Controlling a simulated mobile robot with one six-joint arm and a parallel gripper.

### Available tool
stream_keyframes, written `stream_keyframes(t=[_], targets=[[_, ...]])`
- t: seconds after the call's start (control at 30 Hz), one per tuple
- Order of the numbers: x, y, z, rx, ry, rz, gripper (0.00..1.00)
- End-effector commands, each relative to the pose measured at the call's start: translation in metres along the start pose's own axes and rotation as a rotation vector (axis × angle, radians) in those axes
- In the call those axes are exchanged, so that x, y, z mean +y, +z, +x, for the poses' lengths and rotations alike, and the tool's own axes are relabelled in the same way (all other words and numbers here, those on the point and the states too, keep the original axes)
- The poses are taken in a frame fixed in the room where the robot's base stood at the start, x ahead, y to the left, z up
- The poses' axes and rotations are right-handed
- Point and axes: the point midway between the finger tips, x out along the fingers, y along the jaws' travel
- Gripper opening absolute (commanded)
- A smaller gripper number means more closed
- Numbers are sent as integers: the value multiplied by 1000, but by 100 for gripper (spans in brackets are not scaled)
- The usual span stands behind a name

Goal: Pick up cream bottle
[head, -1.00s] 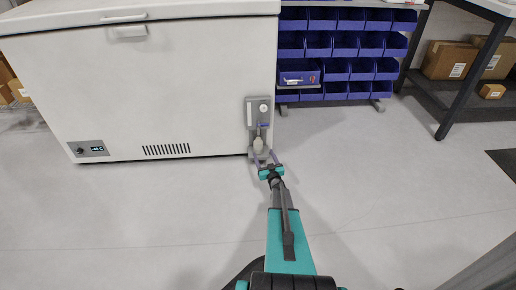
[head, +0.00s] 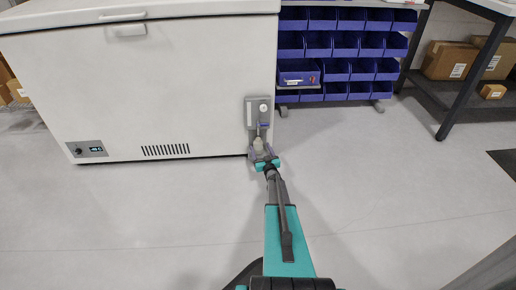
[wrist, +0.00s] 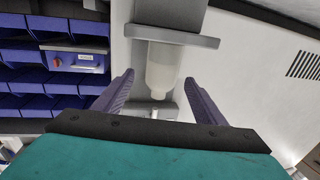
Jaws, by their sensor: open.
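The cream bottle (head: 258,143) is small and pale, standing in a grey upright fixture (head: 251,112) at the freezer's right corner. In the wrist view, which looks turned over, the translucent bottle (wrist: 164,68) meets a grey ledge of the fixture. My gripper (head: 262,154) is open, with purple fingers and a teal body, low at the fixture. In the wrist view my gripper (wrist: 158,79) has its fingers spread to either side of the bottle, with gaps showing. I cannot tell how far the tips reach past it.
The white chest freezer (head: 150,85) fills the left, close to the fixture. A rack of blue bins (head: 335,70) stands behind on the right. A dark-legged table (head: 458,85) with cardboard boxes (head: 450,60) is at far right. The grey floor (head: 400,190) in front is clear.

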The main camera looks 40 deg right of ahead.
Motion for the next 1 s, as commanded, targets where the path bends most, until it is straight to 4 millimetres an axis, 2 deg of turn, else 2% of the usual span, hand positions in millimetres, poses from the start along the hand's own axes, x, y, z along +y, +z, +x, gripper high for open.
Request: stream_keyframes(t=[0.3, 0.4, 1.0], targets=[[-2, 3, 36, 0, 0, 0, 65], [-3, 2, 42, -1, 0, 0, 65], [-2, 1, 43, -1, 0, 0, 65]])
